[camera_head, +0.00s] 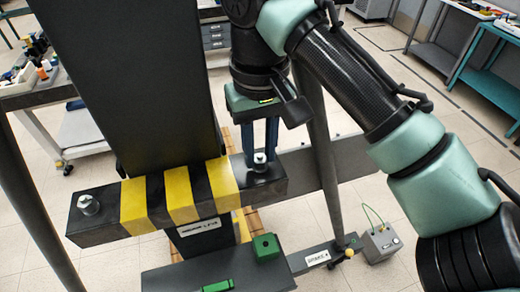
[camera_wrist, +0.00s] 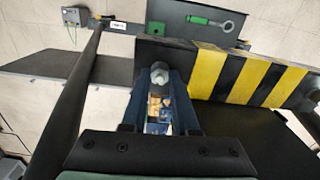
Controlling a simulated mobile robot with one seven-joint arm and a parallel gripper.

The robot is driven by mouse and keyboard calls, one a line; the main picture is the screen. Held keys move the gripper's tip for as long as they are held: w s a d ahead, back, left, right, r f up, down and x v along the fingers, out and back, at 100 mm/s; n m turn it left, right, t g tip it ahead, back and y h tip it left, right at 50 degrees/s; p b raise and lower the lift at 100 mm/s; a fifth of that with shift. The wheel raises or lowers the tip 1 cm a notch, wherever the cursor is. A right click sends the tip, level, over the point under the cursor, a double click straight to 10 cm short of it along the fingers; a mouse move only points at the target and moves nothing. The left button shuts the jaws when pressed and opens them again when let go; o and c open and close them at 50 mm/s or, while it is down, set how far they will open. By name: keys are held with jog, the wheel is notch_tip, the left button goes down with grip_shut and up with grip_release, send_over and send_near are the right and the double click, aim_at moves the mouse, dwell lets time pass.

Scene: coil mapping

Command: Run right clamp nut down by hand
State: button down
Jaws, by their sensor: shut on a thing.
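The right clamp nut (camera_head: 259,159) is a silver hex nut on a stud at the right end of the dark clamp bar (camera_head: 105,226), which has yellow and black stripes. My gripper (camera_head: 260,152) points down over this end, its blue fingers around the nut. In the wrist view, the nut (camera_wrist: 160,74) sits between the two fingertips (camera_wrist: 161,84), and my gripper is shut on it. The fingers partly hide the nut's sides. The left clamp nut (camera_head: 88,204) sits on its own stud at the bar's left end, clear of my gripper.
A tall dark column (camera_head: 125,80) stands behind the bar. Below are a green block (camera_head: 266,247) and a green-handled ring wrench (camera_wrist: 211,22) on a dark plate. A slanting grey post (camera_head: 322,150) stands right of my gripper. A grey box (camera_head: 380,243) is on the floor.

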aim_at(260, 158)
jog(key=c, duration=1.1)
grip_release()
jog(key=shift+m, duration=0.6)
jog(key=o, duration=0.5)
notch_tip(260, 158, up, 13)
jog(key=b, duration=0.1)
